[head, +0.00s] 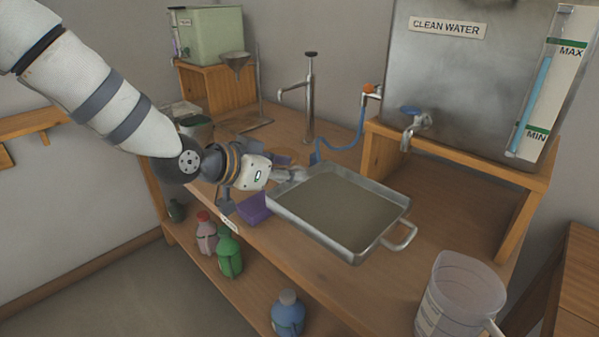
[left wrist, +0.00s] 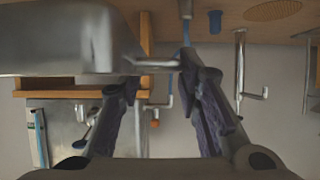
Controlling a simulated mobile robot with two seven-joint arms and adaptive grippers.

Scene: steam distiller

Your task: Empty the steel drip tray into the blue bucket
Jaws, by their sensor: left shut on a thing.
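The steel drip tray (head: 318,240) is at the middle of the head view, over the wooden counter, and looks level. It holds murky brown liquid (head: 338,208). My left gripper (head: 288,170) is at its far left end, shut on the tray's handle. In the left wrist view the tray (left wrist: 70,45) fills the upper left, and its handle (left wrist: 158,63) lies between the fingers of my left gripper (left wrist: 160,75). I cannot tell whether the tray touches the counter. The blue bucket does not show in either view. My right gripper is out of view.
A clear jug (head: 460,295) stands at the front right. The clean water tank (head: 450,70) and its tap (head: 415,125) are behind. Several bottles (head: 229,255) stand on the shelf below the counter.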

